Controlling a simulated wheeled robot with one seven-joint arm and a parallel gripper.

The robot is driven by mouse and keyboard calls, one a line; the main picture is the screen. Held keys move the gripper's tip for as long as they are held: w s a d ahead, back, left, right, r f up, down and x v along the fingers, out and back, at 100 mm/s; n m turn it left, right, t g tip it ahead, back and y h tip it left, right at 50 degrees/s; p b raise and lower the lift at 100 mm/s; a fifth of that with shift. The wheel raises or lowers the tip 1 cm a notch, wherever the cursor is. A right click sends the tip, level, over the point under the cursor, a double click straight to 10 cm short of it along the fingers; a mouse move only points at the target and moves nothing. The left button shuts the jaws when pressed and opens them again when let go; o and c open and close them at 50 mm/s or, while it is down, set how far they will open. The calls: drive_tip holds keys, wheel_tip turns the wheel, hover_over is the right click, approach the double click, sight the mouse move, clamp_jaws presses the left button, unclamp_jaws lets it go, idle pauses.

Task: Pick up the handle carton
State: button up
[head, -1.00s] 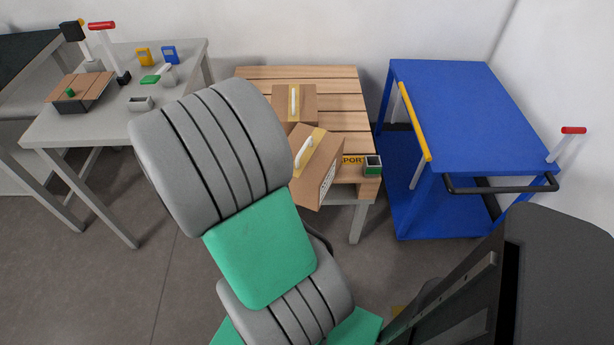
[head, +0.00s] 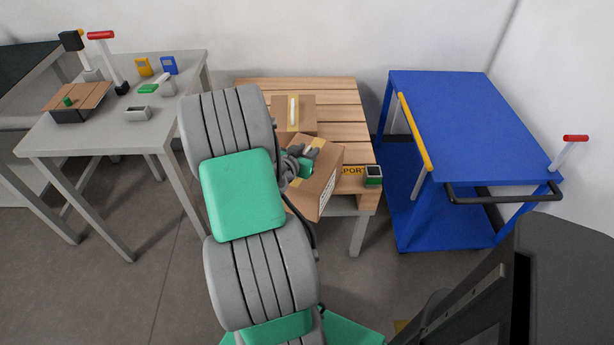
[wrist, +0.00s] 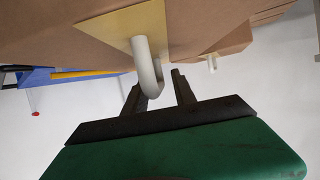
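The front handle carton (head: 325,172) is a brown box with yellow tape and a white handle. It sits turned at the front of the slatted wooden table, partly past its edge. My gripper (head: 310,155) is over its top and hides most of the handle in the head view. In the wrist view, my gripper (wrist: 158,84) is open, with its two fingers apart at the end of the white loop handle (wrist: 147,65). The handle reaches between or just beside the fingertips; I cannot tell if they touch. A second carton (head: 307,108) with a white handle stands behind.
The wooden table (head: 345,110) also holds a small dark green-and-grey device (head: 373,175) at its front right. A blue cart (head: 470,120) stands to the right. A grey table (head: 80,140) with several small items stands left.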

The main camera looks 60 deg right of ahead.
clamp_jaws()
idle(1.1)
drive_tip(key=shift+w+r, duration=0.1)
drive_tip(key=shift+r, duration=0.1)
